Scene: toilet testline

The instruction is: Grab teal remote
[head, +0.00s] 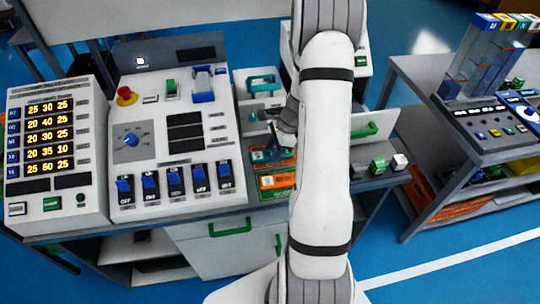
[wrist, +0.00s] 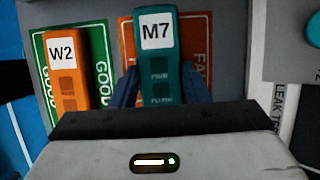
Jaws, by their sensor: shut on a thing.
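The teal remote (wrist: 158,58), labelled M7, stands out in the middle of the wrist view, its label end pointing away from my gripper. My gripper (wrist: 160,90) has one blue finger on each side of the remote and is shut on it. The remote overlaps the orange FAIL pad (wrist: 196,50); I cannot tell if it is resting on it or held just above. In the head view the teal remote (head: 268,156) shows partly beside my arm, with my gripper (head: 284,130) mostly hidden by the arm.
An orange remote (wrist: 66,70), labelled W2, lies on the green GOOD pad (wrist: 100,45) just left. A control panel (head: 185,140) with blue switches stands left of the pads. Small green and white blocks (head: 388,164) sit at right. Another bench (head: 450,130) stands farther right.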

